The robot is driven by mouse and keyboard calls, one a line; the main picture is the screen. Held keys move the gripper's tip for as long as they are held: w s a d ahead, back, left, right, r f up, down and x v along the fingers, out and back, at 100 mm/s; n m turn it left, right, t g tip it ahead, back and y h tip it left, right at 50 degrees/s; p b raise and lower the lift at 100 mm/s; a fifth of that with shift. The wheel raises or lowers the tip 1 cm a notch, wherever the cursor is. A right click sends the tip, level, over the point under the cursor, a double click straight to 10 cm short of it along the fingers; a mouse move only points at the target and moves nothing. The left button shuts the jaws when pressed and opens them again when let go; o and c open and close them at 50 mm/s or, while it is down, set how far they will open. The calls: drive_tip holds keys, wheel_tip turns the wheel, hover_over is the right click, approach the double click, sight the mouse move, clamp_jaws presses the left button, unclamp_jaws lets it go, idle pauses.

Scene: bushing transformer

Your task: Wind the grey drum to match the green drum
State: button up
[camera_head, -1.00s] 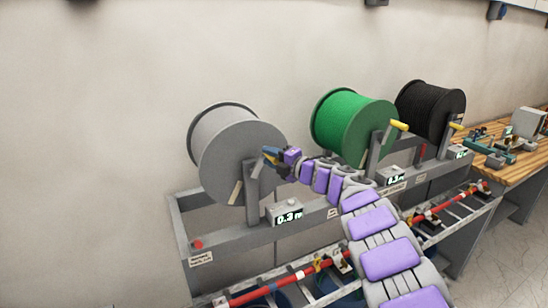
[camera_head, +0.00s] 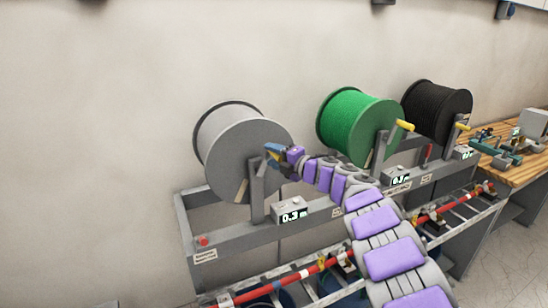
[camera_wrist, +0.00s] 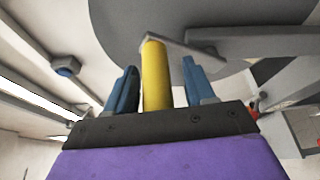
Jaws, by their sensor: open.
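The grey drum (camera_head: 228,150) stands on the left of the rack, and its display (camera_head: 294,217) reads 0.3 m. The green drum (camera_head: 350,122) stands to its right; its display (camera_head: 399,181) is too small to read surely. My gripper (camera_head: 272,152) is at the grey drum's crank. In the wrist view, the crank's yellow handle (camera_wrist: 155,76) stands between the two blue fingers of my gripper (camera_wrist: 160,88). The fingers are open, with a gap visible on the right side of the handle. The crank arm (camera_wrist: 185,45) runs from the handle's far end toward the right.
A black drum (camera_head: 437,108) stands right of the green one. The green drum's yellow crank handle (camera_head: 405,125) sticks out toward me. A red bar (camera_head: 250,294) runs along the rack's front. A wooden bench (camera_head: 525,165) is at the right.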

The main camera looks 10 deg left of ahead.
drive_tip(key=shift+d, duration=0.1)
drive_tip(key=f+v, duration=0.1)
drive_tip(key=v, duration=1.6)
drive_tip(key=shift+r, duration=0.45)
drive_tip(key=shift+d, duration=0.2)
